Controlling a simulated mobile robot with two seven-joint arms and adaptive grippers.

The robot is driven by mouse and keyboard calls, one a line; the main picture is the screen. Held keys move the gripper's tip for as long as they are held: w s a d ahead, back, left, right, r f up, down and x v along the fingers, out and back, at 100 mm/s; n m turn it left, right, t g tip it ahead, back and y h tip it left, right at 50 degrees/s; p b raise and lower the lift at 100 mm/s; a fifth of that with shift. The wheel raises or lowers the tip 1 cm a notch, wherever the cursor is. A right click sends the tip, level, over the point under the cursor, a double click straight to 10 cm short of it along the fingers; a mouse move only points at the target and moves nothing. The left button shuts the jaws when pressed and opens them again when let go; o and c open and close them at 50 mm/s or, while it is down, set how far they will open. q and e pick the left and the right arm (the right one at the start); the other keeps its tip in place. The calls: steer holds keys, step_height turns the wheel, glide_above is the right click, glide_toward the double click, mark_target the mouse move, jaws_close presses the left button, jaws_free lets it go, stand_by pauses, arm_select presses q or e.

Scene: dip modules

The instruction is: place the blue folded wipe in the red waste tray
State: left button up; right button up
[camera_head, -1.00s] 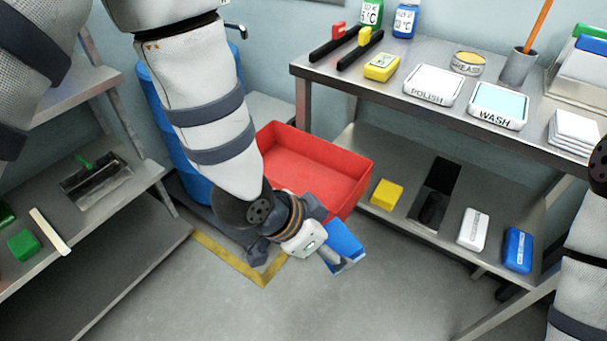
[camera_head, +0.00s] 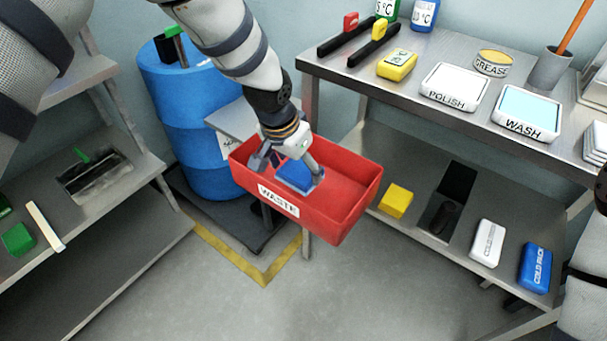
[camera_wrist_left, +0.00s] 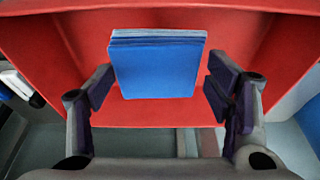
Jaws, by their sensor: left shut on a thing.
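The blue folded wipe (camera_head: 297,176) is held over the red waste tray (camera_head: 333,222), inside the outline of its walls. I cannot tell whether it touches the tray floor. In the left wrist view the wipe (camera_wrist_left: 156,70) is a blue stack with lighter layered edges, between the two fingers, with the red tray (camera_wrist_left: 60,110) behind it. My left gripper (camera_head: 291,170) is shut on the wipe and points down into the tray. My right gripper is out of view; only part of that arm shows at the right edge.
A blue drum (camera_head: 195,110) stands behind and left of the tray. The steel bench (camera_head: 420,115) at right holds the polish and wash trays and a grease tin. Its lower shelf has a yellow block (camera_head: 396,201) and a blue cold pack (camera_head: 535,267). The left shelf (camera_head: 100,225) is nearby.

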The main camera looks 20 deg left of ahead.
mark_target(299, 167)
arm_select(q)
steer(key=w+f, duration=0.1)
steer(key=f, duration=0.1)
steer(key=shift+w+d+f, duration=0.15)
steer(key=shift+w+f, duration=0.2)
steer(key=shift+f, duration=0.05)
steer(key=b+x, duration=0.1)
steer(key=x, duration=0.2)
steer(key=shift+s+f, duration=0.1)
steer(key=shift+f, duration=0.15)
steer(key=shift+c, duration=0.4)
steer(key=o, duration=1.1)
steer(key=shift+r, duration=0.1)
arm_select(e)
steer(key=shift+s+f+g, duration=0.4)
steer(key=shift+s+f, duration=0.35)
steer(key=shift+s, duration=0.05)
arm_select(q)
steer(key=p+v, duration=0.2)
steer(key=v, duration=0.9)
steer(key=shift+r, duration=0.1)
steer(key=shift+s+r, duration=0.1)
steer(key=shift+r, duration=0.35)
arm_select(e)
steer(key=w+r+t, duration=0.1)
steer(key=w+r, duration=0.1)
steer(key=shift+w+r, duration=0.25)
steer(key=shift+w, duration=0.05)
